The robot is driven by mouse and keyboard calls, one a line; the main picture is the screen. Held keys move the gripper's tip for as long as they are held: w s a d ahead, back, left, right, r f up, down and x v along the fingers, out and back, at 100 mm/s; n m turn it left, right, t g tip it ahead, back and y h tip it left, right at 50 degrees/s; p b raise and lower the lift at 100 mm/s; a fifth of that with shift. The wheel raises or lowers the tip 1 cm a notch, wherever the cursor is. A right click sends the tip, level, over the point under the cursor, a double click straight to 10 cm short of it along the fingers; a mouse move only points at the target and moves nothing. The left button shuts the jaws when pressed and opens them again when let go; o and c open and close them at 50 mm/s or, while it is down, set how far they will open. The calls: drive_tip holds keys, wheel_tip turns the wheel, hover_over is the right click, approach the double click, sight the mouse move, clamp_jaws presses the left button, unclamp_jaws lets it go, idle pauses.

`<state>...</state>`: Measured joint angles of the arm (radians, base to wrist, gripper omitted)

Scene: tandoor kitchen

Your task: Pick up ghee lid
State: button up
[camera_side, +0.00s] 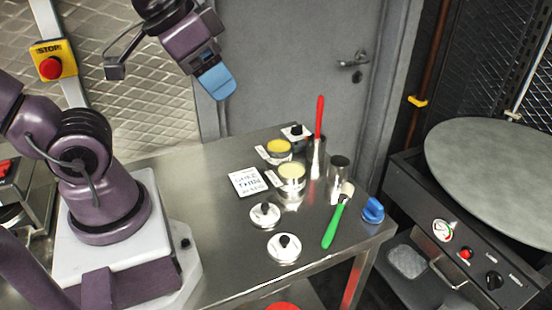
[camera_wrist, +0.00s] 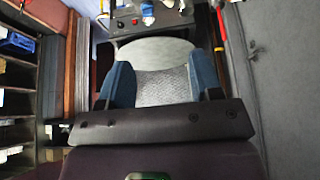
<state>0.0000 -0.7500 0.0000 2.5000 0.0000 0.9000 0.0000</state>
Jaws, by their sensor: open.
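Two round pale lids with black knobs lie on the steel table in the side view: one lid (camera_side: 265,214) near the card and another lid (camera_side: 284,248) closer to the front edge. A third black-knobbed piece (camera_side: 296,132) shows at the back, partly hidden. Which one is the ghee lid I cannot tell. Two open tins with yellowish contents, a rear tin (camera_side: 279,151) and a front tin (camera_side: 291,178), stand behind the lids. My gripper (camera_side: 216,84) is high above the table's back edge, apart from everything. In the wrist view its blue fingers (camera_wrist: 162,86) are spread and empty.
A handwritten card (camera_side: 248,182) lies left of the tins. A red-handled tool (camera_side: 320,117) stands in a metal cup, beside another metal cup (camera_side: 338,178). A green-handled brush (camera_side: 336,224) and a blue object (camera_side: 373,210) are at right.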

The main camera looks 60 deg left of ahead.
drive_tip(key=o, duration=0.7)
drive_tip(key=n+g+y, duration=0.1)
drive_tip(key=n+g, duration=0.5)
drive_tip(key=n, duration=1.2)
approach(265, 206)
drive_tip(key=f, duration=0.7)
drive_tip(key=a+f, duration=0.1)
drive_tip(key=f, duration=0.3)
drive_tip(key=shift+s, duration=0.15)
